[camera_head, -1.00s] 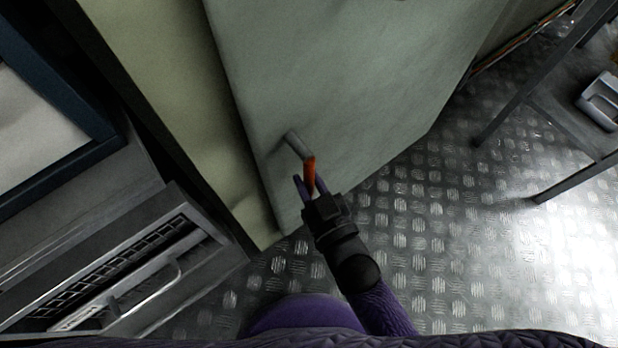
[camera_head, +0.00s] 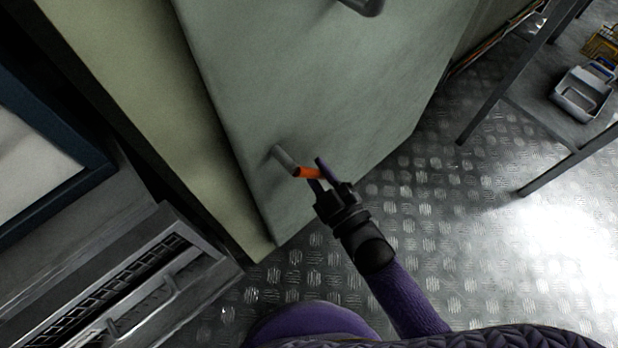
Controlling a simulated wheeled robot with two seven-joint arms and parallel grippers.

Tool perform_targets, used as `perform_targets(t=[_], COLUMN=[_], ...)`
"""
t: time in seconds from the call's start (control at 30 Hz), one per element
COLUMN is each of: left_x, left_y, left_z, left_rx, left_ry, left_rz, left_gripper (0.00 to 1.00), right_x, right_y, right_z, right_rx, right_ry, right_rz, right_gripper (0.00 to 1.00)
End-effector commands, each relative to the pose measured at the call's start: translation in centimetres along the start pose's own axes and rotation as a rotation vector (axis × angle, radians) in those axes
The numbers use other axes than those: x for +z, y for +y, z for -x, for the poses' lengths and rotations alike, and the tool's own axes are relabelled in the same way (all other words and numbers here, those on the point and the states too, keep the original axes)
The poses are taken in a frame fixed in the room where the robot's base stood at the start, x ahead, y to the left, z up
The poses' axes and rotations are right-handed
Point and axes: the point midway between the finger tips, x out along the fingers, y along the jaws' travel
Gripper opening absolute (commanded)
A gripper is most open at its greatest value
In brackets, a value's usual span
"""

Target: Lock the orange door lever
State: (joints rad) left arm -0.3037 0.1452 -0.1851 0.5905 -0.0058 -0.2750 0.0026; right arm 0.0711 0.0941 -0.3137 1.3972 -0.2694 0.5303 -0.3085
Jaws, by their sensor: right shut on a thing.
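The orange door lever (camera_head: 308,173) has an orange grip on a grey metal shaft that comes out of the grey-green door (camera_head: 310,90). The orange grip points to the right in the picture, roughly level. The fingers partly cover the lever's tip. My left gripper is not in view.
A dark handle (camera_head: 364,6) sits higher on the door at the top edge. A grey vented cabinet (camera_head: 150,285) stands at lower left. A metal table (camera_head: 550,125) with a grey tray (camera_head: 580,96) stands at right. Patterned metal floor (camera_head: 420,220) is clear between.

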Motion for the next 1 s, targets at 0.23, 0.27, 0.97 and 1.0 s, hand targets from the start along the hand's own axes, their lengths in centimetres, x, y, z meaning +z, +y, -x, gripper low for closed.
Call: perform_targets(t=[0.23, 0.27, 0.97, 1.0], left_x=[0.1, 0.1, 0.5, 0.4], left_y=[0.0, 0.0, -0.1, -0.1], left_z=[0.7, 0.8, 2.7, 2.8], left_rx=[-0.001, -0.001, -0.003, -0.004], left_ry=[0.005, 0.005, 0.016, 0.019], left_rz=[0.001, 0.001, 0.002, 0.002], left_gripper=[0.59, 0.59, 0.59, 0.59], right_x=[-0.4, -0.4, -3.1, -3.2], right_y=[2.2, 2.4, 6.5, 6.6], right_z=[-0.5, -0.5, -1.3, -1.3], right_rx=[0.003, 0.003, 0.004, 0.003], right_ry=[0.047, 0.052, 0.166, 0.170], right_rz=[0.229, 0.257, 0.833, 0.854], right_gripper=[0.00, 0.00, 0.00, 0.00])
